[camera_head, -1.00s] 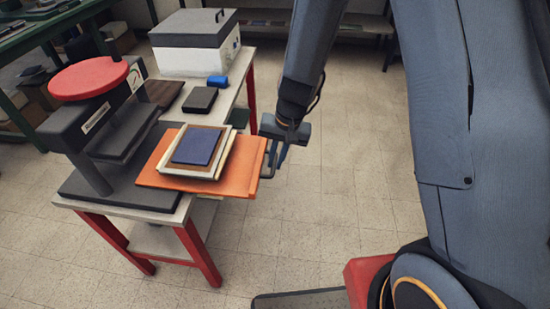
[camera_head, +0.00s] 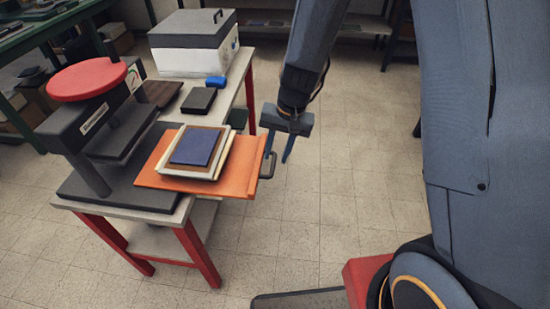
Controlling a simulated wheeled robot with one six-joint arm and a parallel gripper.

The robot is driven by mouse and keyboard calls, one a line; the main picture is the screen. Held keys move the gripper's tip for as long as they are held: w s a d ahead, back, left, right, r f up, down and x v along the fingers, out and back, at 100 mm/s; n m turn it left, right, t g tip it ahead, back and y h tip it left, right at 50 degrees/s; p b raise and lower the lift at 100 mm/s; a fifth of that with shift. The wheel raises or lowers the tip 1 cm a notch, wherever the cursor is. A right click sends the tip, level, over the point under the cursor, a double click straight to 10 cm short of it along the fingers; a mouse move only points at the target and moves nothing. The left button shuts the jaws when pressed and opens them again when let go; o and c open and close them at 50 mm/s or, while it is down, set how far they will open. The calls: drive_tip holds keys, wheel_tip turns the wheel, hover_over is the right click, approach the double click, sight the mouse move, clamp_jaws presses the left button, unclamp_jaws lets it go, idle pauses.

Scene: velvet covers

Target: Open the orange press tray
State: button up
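The orange press tray (camera_head: 239,185) extends out from the dark press (camera_head: 95,150) and overhangs the table's right side. On it lies a stack with a white frame, a brown layer and a dark blue book-like block (camera_head: 196,146) on top. A dark handle (camera_head: 269,165) shows at the tray's right edge. My gripper (camera_head: 278,158) hangs fingers-down beside that edge, its two fingers spread apart with nothing seen between them. In this view the left finger is close to the handle; I cannot tell whether they touch.
The press has a red round wheel (camera_head: 87,79) on top. The table (camera_head: 190,204) has red legs and also bears a white box with a grey lid (camera_head: 193,55), a black block (camera_head: 199,101) and a small blue item (camera_head: 216,81). Open tiled floor lies right of the table.

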drive_tip(key=r, duration=0.4)
drive_tip(key=shift+s+d+r, duration=0.1)
drive_tip(key=shift+d+r, duration=0.1)
drive_tip(key=shift+d, duration=0.2)
drive_tip(key=s+d+r+n+h, duration=0.1)
drive_tip(key=s+d+r, duration=0.2)
drive_tip(key=s+d, duration=0.3)
drive_tip(key=s+d+r+n+h, duration=0.1)
drive_tip(key=s+d+r, duration=0.2)
drive_tip(key=s+d, duration=0.3)
drive_tip(key=shift+s+d, duration=0.35)
drive_tip(key=shift+s, duration=0.4)
drive_tip(key=shift+n, duration=0.3)
